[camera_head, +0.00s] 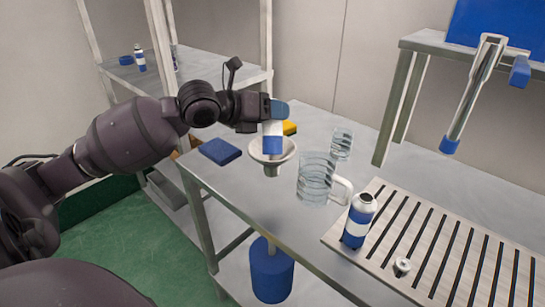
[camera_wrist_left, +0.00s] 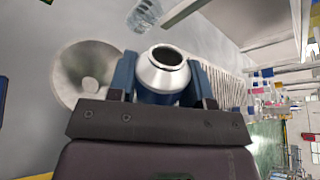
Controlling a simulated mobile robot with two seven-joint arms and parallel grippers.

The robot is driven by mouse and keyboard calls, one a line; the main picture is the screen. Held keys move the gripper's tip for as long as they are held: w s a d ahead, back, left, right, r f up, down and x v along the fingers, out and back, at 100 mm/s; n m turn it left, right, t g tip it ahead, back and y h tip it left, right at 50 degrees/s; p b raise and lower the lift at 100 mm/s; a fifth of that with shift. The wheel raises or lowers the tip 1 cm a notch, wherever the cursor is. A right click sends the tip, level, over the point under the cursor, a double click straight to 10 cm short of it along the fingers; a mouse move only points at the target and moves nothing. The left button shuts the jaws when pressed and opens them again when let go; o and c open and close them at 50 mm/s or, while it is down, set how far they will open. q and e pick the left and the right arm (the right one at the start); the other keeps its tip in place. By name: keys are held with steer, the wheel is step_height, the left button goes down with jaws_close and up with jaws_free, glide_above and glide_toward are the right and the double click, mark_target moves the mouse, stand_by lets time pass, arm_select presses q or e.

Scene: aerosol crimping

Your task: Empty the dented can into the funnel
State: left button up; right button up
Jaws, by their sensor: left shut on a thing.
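My left gripper (camera_head: 277,109) is shut on a blue and white can (camera_head: 272,139), held roughly upright. In the left wrist view the left gripper's blue fingers (camera_wrist_left: 165,82) sit on both sides of the can (camera_wrist_left: 165,72), whose silver top has a dark open mouth. No dent shows on it. The grey funnel (camera_head: 286,158) stands at the table's near-left part. In the head view the can overlaps the funnel's mouth; the gap between them is unclear. In the left wrist view the funnel (camera_wrist_left: 70,75) lies left of the can. My right gripper is out of view.
A clear jug (camera_head: 315,180) and a clear beaker (camera_head: 342,142) stand right of the funnel. Another can (camera_head: 359,220) and a small metal part (camera_head: 402,266) are on the slotted tray (camera_head: 455,240). A blue pad (camera_head: 220,151) and a yellow item (camera_head: 290,128) lie nearby.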

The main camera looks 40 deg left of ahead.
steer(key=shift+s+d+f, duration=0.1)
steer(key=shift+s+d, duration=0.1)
arm_select(q)
steer(key=shift+w+a+r+m+t, duration=0.1)
steer(key=shift+m+t, duration=0.4)
steer(key=shift+m, duration=0.1)
steer(key=shift+w+r+m+t+b, duration=0.1)
steer(key=shift+r+m+t+b, duration=0.1)
steer(key=shift+m+t+b, duration=0.15)
steer(key=shift+a+r+m+t, duration=0.1)
steer(key=shift+r+m+t, duration=0.1)
steer(key=shift+m+t, duration=0.05)
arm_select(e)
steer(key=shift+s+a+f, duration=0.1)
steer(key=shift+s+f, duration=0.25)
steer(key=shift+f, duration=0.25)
arm_select(q)
steer(key=shift+f, duration=0.1)
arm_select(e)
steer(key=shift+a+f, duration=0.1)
